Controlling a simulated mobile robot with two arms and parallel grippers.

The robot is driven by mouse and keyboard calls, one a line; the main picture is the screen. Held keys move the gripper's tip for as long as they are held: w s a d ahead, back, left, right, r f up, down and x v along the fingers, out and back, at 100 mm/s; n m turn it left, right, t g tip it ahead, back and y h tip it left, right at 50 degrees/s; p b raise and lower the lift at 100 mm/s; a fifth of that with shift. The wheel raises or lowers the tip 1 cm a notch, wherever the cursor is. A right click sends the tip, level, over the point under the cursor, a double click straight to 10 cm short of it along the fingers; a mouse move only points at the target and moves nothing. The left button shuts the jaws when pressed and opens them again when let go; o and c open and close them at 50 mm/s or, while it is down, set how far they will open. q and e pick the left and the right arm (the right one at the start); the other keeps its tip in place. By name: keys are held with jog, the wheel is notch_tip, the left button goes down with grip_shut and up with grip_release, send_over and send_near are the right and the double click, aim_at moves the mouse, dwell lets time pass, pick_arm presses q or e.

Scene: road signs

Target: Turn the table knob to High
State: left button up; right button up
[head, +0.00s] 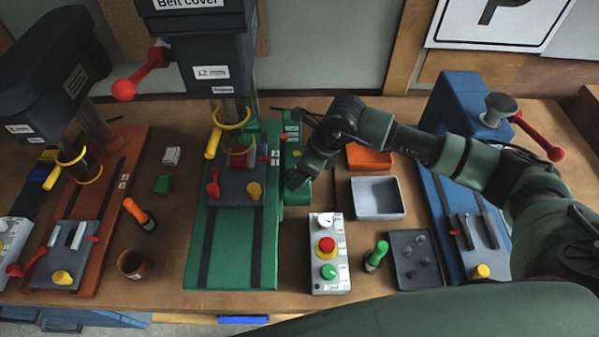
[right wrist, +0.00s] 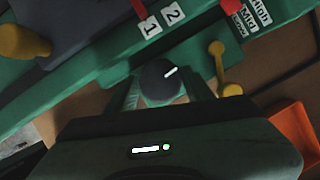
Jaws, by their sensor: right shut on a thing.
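The table knob (right wrist: 163,82) is a dark round knob with a white line, on the side of the green drill press (head: 228,250). My right gripper (head: 298,182) reaches it from the right in the head view and hides the knob there. In the right wrist view my right gripper (right wrist: 164,90) has one finger on each side of the knob and is shut on it. A High, Mid, Low label (right wrist: 252,17) stands on the machine, with a red pointer (right wrist: 230,5) beside it; which level it marks I cannot tell for sure. My left gripper is out of view.
A yellow-handled lever (right wrist: 218,62) stands close right of my right gripper in the wrist view. An orange tray (head: 369,157) and a grey tray (head: 378,198) lie beside the machine. A control box (head: 328,255) with a red button stands in front. A blue press (head: 455,190) is at right.

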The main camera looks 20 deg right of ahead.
jog(key=shift+s+f+m+t+h+b, duration=0.15)
jog(key=shift+m+t+h+b, duration=0.25)
jog(key=shift+m+b, duration=0.8)
dwell(1.3)
jog(key=o, duration=1.3)
jog(key=shift+o, duration=0.2)
jog(key=shift+a, duration=0.1)
jog(key=b+v, duration=0.2)
jog(key=v, duration=0.6)
